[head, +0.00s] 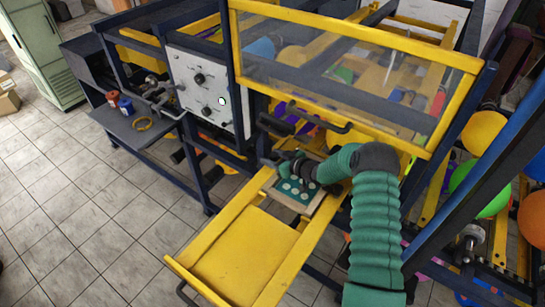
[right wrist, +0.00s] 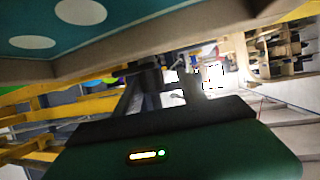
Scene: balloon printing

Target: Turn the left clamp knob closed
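The teal printing plate (head: 294,191) with pale round spots lies in a tan frame (head: 303,206) on the yellow drawer. My right gripper (head: 284,164) is at the far side of this plate, low over the frame. Its fingers are small and dark there, so I cannot tell whether they are open or shut. I cannot make out the left clamp knob; the gripper and wrist may hide it. In the right wrist view the teal plate (right wrist: 80,20) and its frame (right wrist: 130,62) fill the top, close to my gripper's dark green body. My left gripper is not in view.
A clear yellow-framed guard (head: 340,65) with a dark handle stands behind the plate. A white control panel (head: 209,92) with black knobs is at the left. The yellow drawer surface (head: 238,258) in front is bare. Balloons (head: 484,132) are at the right.

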